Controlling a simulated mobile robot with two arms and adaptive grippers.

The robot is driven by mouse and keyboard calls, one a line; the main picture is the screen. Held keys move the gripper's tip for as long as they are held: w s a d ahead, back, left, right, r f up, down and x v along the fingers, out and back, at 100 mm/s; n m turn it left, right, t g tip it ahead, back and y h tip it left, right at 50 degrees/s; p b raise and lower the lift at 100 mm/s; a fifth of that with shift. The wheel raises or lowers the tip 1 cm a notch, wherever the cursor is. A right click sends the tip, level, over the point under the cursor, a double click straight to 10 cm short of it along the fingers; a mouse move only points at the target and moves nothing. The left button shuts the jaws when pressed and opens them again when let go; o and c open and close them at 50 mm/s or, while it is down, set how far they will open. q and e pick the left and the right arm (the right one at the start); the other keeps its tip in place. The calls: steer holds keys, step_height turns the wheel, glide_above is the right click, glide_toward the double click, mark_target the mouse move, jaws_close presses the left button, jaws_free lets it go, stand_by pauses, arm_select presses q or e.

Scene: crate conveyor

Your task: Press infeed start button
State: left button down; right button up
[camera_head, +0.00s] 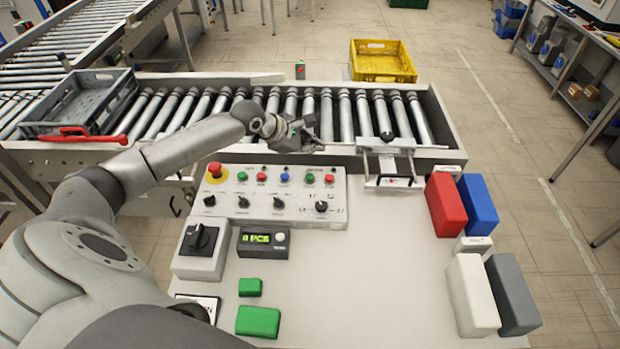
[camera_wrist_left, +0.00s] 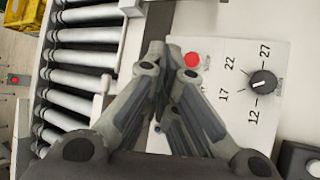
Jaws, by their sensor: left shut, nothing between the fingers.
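The control panel (camera_head: 270,208) on the table has a row of small buttons: a green button (camera_head: 242,177), a red one (camera_head: 262,177), a blue one (camera_head: 284,178), a second green one (camera_head: 310,178) and a second red one (camera_head: 329,179). Their labels are too small to read, so I cannot tell which is infeed start. My left gripper (camera_head: 316,141) is shut and empty, above the panel's far edge by the conveyor. In the left wrist view its closed fingertips (camera_wrist_left: 168,50) appear beside a red button (camera_wrist_left: 192,59); the fingers cover part of the row. My right gripper is not in view.
A red emergency stop (camera_head: 215,169) sits at the panel's left, with black knobs (camera_head: 243,202) below the buttons. The roller conveyor (camera_head: 345,115) runs behind, carrying a grey crate (camera_head: 85,125). Coloured blocks (camera_head: 446,205) stand at the right. The middle tabletop is clear.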

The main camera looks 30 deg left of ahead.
arm_select(q)
steer(key=b, duration=0.7)
glide_above(312, 178)
steer(key=shift+f, duration=2.75)
steer(key=shift+s+f, duration=0.1)
steer(key=shift+f, duration=1.15)
steer(key=shift+f+p, duration=0.25)
steer(key=shift+p, duration=0.05)
steer(key=shift+f, duration=0.15)
